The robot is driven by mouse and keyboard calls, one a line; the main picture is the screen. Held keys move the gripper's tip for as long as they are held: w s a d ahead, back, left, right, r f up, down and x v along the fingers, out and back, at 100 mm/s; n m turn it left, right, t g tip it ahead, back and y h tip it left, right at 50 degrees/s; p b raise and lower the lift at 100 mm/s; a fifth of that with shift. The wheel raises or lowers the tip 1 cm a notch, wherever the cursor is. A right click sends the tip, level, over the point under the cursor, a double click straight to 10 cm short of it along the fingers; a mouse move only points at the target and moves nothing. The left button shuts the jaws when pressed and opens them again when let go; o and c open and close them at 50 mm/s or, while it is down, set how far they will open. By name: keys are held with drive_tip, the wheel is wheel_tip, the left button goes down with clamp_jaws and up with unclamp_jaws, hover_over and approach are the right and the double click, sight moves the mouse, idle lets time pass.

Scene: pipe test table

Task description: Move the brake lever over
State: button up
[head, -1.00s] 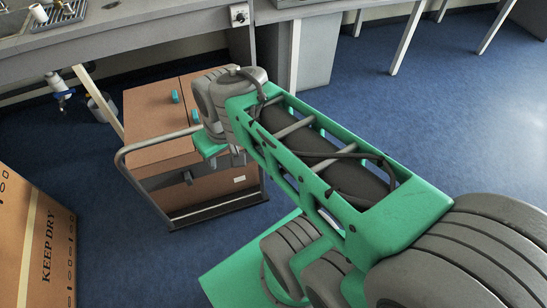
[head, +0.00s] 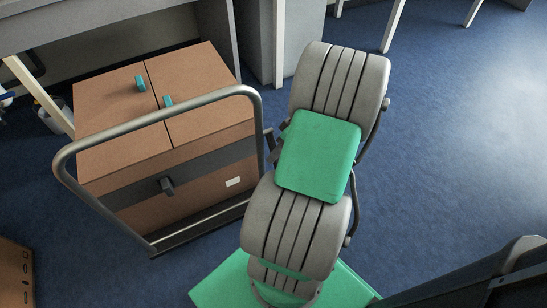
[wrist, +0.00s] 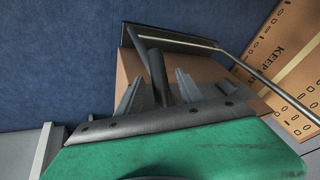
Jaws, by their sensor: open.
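In the wrist view a dark bar (wrist: 155,62), which looks like this lever, shows between the two grey fingers of my gripper (wrist: 159,78). The fingers stand apart with a gap on each side of the bar; I cannot tell how far beyond them it lies.
A bent metal cart handle (head: 160,117) rises around the box's near side and also crosses the wrist view (wrist: 268,82). Two teal blocks (head: 140,84) sit on the box top. A cardboard carton (head: 15,275) stands at the lower left. Blue floor is open on the right.

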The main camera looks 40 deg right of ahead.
drive_tip(key=shift+x, duration=1.1)
clamp_jaws()
idle(0.6)
